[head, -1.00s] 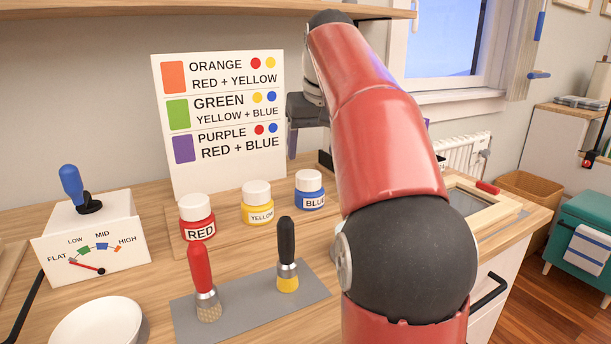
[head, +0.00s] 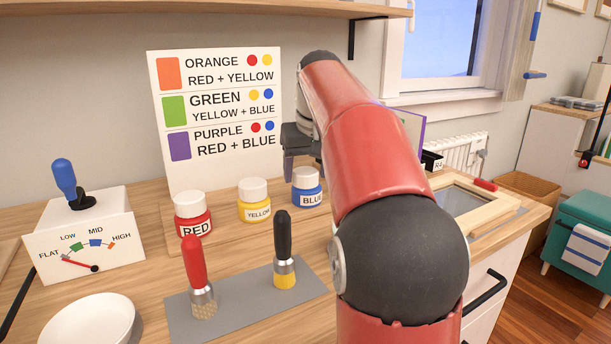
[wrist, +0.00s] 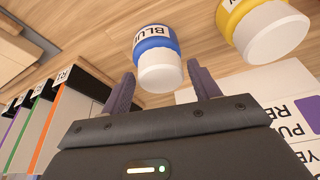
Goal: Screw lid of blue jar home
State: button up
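The blue jar (head: 307,192) stands upright on the worktop at the right end of a row of jars, with its white lid (head: 305,175) on top. In the wrist view the blue jar (wrist: 155,44) and its white lid (wrist: 160,74) are close ahead of my gripper (wrist: 163,92). The two fingers are spread wide, one toward each side of the lid, with nothing between their tips. In the head view my gripper (head: 302,176) is above and behind the lid, partly hidden by my arm. How far the lid is screwed down I cannot tell.
The yellow jar (head: 254,203) stands close beside the blue one, then the red jar (head: 192,216). The colour chart (head: 222,120) rises behind them. Two daubers on a grey mat (head: 235,311) are in front. A silk-screen-like frame (head: 482,212) lies at right.

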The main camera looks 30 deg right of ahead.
jog(key=c, duration=0.5)
jog(key=shift+o, duration=0.2)
jog(key=shift+r+p, duration=0.2)
jog(key=shift+p, duration=0.15)
jog(key=shift+c, duration=0.4)
jog(key=shift+a, duration=0.15)
dwell(0.9)
